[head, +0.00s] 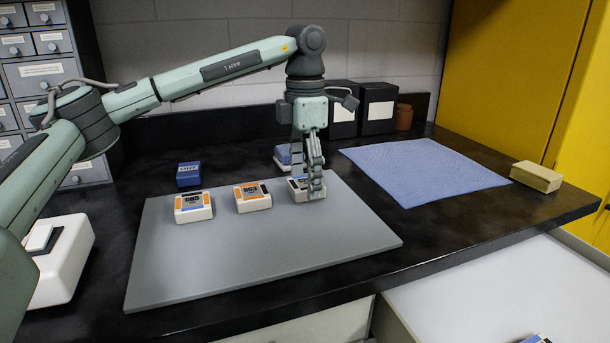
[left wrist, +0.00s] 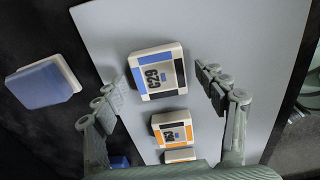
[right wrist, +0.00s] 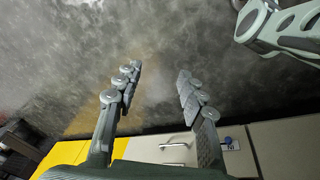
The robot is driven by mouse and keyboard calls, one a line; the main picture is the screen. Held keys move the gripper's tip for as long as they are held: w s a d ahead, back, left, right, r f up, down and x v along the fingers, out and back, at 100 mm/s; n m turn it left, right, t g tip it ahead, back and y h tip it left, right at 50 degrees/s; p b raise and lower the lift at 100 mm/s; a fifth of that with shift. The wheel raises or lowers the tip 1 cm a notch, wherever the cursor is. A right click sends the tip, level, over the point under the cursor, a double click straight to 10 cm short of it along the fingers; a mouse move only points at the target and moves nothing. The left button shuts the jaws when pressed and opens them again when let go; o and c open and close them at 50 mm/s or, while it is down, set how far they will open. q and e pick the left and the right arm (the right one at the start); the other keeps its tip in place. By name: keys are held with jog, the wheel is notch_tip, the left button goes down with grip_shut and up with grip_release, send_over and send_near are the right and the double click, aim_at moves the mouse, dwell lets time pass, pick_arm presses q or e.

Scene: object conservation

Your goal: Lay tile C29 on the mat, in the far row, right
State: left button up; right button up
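Tile C29 (left wrist: 158,72), white with blue and black bands, lies face up on the grey mat (head: 270,255), at the right end of the far row. In the head view it is partly hidden behind my left gripper (head: 311,184). In the left wrist view the fingers of my left gripper (left wrist: 160,76) are spread on either side of the tile, with narrow gaps showing. Two orange-marked tiles, the middle one (head: 252,197) and the left one (head: 194,207), lie in the same row. My right gripper (right wrist: 159,70) is open and empty, away from the mat.
A dark blue block (head: 189,174) and a blue-and-white block (head: 283,154) lie behind the mat. A blue cloth (head: 425,170) and a tan block (head: 536,176) are to the right. Dark boxes (head: 378,108) stand by the wall. The mat's front half is clear.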

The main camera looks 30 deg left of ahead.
aim_at(306, 182)
pick_arm(q)
jog(key=shift+r, duration=0.1)
pick_arm(e)
jog(key=shift+s, duration=0.1)
pick_arm(q)
jog(key=shift+r, duration=0.3)
notch_tip(306, 182, up, 3)
jog(key=shift+r, duration=0.15)
notch_tip(306, 182, up, 4)
jog(key=shift+f, duration=0.15)
jog(key=shift+r, duration=2.25)
pick_arm(e)
jog(key=shift+s+f, duration=0.25)
jog(key=shift+f, duration=0.1)
